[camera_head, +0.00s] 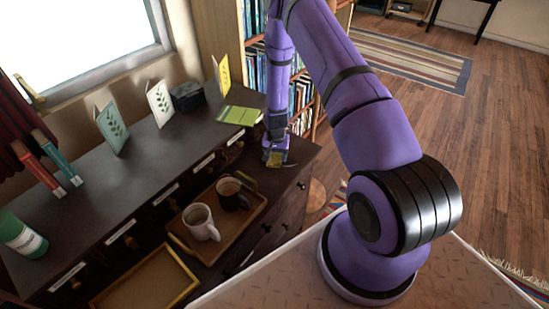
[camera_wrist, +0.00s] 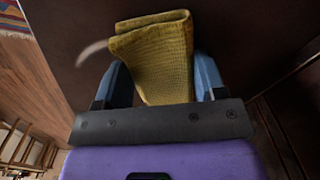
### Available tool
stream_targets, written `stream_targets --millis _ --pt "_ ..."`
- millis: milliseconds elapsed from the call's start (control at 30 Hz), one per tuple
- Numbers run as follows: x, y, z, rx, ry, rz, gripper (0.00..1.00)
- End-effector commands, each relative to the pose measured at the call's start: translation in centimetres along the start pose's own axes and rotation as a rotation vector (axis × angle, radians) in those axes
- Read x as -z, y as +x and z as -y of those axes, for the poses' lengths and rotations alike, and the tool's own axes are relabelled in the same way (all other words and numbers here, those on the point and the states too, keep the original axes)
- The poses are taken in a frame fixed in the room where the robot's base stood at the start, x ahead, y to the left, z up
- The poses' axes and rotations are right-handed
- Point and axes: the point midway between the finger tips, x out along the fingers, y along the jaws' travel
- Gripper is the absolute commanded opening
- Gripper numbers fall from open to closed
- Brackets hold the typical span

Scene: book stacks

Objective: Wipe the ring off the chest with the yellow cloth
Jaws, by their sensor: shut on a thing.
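The folded yellow cloth (camera_wrist: 155,55) is held between the two blue-grey fingers of my gripper (camera_wrist: 159,62) in the wrist view. In the head view my gripper (camera_head: 275,150) points down at the low dark chest (camera_head: 297,170), at the right end of the furniture. The cloth (camera_head: 277,158) shows there as a small yellow patch at the chest top. A pale curved streak, part of the ring (camera_wrist: 92,51), shows just left of the cloth in the wrist view. The rest of the ring is hidden, perhaps under the cloth. Whether the cloth touches the top I cannot tell.
A wooden tray (camera_head: 180,240) with a white mug (camera_head: 200,222) and a dark mug (camera_head: 231,194) stands left of my gripper. Upright cards, a dark box (camera_head: 187,96) and a green book (camera_head: 239,115) stand or lie on the higher top behind. A bookcase rises beyond.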

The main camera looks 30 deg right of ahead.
Motion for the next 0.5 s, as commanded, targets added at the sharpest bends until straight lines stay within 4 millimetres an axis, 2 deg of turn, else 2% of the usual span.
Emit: stream_targets --millis 200,500 --pt "1.5 -0.1 -0.8 0.000 0.001 0.000 0.42" --pt "2.4 -0.1 -1.4 -0.001 0.002 -0.001 0.42"
